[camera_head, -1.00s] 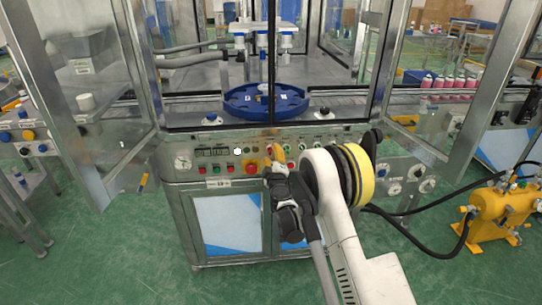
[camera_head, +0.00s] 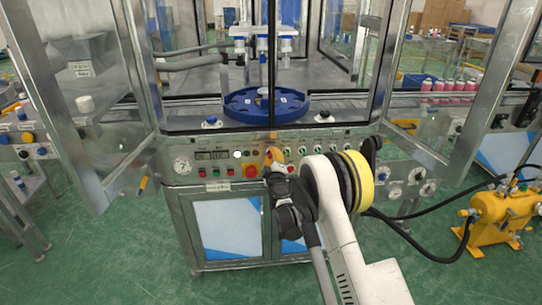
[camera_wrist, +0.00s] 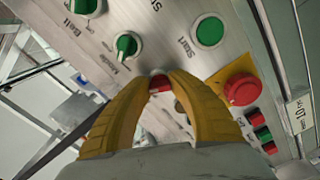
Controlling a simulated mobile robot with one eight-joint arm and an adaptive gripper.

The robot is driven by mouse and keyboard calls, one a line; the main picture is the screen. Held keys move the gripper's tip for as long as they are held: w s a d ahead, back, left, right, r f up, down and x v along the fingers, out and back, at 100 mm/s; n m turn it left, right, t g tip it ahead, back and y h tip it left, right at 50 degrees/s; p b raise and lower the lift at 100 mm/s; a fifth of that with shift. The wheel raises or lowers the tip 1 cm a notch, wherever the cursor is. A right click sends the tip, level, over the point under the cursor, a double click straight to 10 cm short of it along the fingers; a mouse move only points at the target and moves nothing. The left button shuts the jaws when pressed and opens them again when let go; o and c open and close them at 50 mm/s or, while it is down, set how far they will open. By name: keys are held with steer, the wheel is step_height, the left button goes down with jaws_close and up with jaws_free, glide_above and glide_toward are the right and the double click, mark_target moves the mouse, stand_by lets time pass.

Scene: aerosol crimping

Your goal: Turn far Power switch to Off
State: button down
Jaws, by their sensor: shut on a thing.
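My gripper (camera_head: 272,156) is at the front control panel of the machine, its yellow fingers against the panel. In the wrist view the two curved yellow fingers (camera_wrist: 160,78) close on a small red control (camera_wrist: 160,84), which shows between the fingertips. The fingers hide most of this control and its label, so I cannot read Power or Off or see its setting. A green Start button (camera_wrist: 208,31), a green selector knob (camera_wrist: 128,44) and a large red mushroom button (camera_wrist: 243,89) lie around the fingertips. The mushroom button also shows in the head view (camera_head: 250,171).
Small red and green buttons (camera_wrist: 263,133) lie beside the mushroom button. A blue round turntable (camera_head: 240,109) sits above the panel inside the frame. Open glass doors flank the machine. A yellow tank (camera_head: 497,214) with black hoses stands at right on the green floor.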

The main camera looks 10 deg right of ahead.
steer(key=n, duration=0.5)
steer(key=shift+n, duration=0.4)
steer(key=n, duration=0.5)
steer(key=shift+n, duration=0.3)
steer(key=c, duration=1.2)
jaws_free()
steer(key=shift+s, duration=0.15)
